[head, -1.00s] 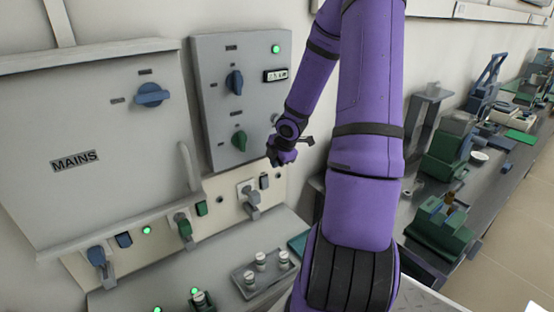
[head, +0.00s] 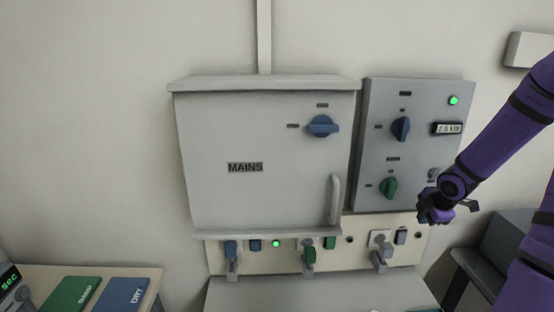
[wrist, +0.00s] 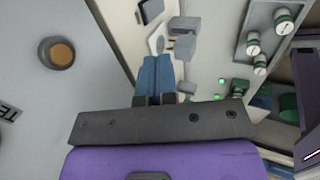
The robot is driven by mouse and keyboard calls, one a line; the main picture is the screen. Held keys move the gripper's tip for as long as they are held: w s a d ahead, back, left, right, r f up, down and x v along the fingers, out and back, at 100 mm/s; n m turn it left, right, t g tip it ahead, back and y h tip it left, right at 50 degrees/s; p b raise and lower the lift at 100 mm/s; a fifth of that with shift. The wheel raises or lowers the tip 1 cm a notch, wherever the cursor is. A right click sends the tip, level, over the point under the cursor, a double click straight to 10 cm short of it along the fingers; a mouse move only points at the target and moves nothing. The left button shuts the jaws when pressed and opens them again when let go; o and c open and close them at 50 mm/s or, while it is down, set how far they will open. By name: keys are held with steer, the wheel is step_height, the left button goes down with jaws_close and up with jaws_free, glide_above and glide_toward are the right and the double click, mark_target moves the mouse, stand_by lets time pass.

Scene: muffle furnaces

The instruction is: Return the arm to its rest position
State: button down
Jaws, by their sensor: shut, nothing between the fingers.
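My purple arm reaches in from the right edge of the head view. Its wrist end, with my gripper (head: 436,207), is in front of the lower right part of the grey control panel (head: 375,195). The fingers are too small to make out there. In the wrist view the two blue fingers of my gripper (wrist: 156,62) lie side by side, shut and empty. Beyond them are a pale panel and grey plugs (wrist: 184,42); I cannot tell whether the fingers touch anything.
The grey MAINS box (head: 262,195) with its blue switch (head: 322,126) is left of the control panel. Sockets and plugs (head: 381,253) line the strip below. A bench with green and blue pads (head: 70,294) is at lower left. Bare wall lies above.

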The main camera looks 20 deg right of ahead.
steer(key=s+a+r+m+g+h, duration=0.15)
steer(key=a+r+m, duration=0.25)
steer(key=a+r, duration=0.5)
steer(key=s+a+r+m+t+h, duration=0.1)
steer(key=s+a+r+m+h, duration=0.15)
steer(key=a+r+m, duration=0.6)
steer(key=s+a+r+m+y, duration=0.1)
steer(key=s+a+r+y, duration=0.1)
steer(key=s+a+r, duration=0.3)
steer(key=s+a+r+m+y, duration=0.2)
steer(key=s+a+r, duration=0.3)
steer(key=s, duration=0.5)
steer(key=shift+s+a+r+t+y, duration=0.15)
steer(key=shift+s+a+t+y, duration=0.3)
steer(key=shift+a, duration=0.65)
steer(key=shift+w+d, duration=0.1)
steer(key=shift+w, duration=0.1)
